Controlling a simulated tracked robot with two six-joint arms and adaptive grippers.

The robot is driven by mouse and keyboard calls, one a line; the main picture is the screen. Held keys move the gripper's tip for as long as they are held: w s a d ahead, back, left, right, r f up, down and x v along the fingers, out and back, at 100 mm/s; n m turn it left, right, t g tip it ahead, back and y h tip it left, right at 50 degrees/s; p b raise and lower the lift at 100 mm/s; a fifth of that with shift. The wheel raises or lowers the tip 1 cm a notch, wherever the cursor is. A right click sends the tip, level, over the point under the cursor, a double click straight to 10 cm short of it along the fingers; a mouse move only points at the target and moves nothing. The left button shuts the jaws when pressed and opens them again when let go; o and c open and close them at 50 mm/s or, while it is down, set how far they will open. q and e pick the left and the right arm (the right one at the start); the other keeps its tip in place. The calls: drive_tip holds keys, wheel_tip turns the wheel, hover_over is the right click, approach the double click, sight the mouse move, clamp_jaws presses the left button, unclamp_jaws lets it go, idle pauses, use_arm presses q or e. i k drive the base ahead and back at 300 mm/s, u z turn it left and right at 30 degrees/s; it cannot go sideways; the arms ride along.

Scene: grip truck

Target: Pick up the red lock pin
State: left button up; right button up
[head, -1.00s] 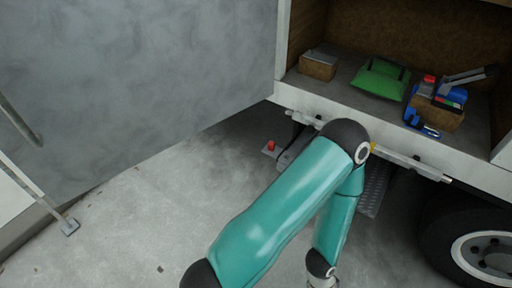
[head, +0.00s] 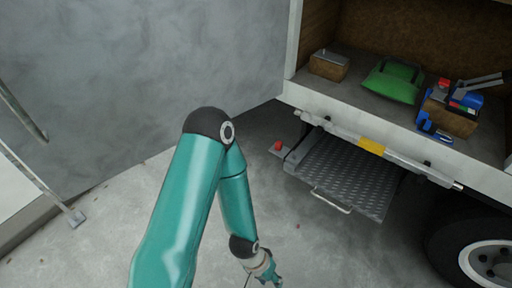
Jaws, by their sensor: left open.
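The red lock pin (head: 278,146) is a small red knob on a grey bracket at the left end of the step under the truck's cargo bed. My left arm reaches up from the bottom and bends back down. My left gripper (head: 272,282) is at the bottom edge of the head view, partly cut off, open, below the pin and well apart from it. My right gripper is not in view.
A ribbed metal step (head: 345,175) with a handle (head: 331,201) sticks out under the bed. A wheel (head: 485,262) stands right. A metal rail (head: 40,165) is at the left.

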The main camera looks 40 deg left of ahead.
sight(279, 144)
drive_tip(key=u, duration=0.15)
drive_tip(key=i, duration=1)
drive_tip(key=z, duration=0.05)
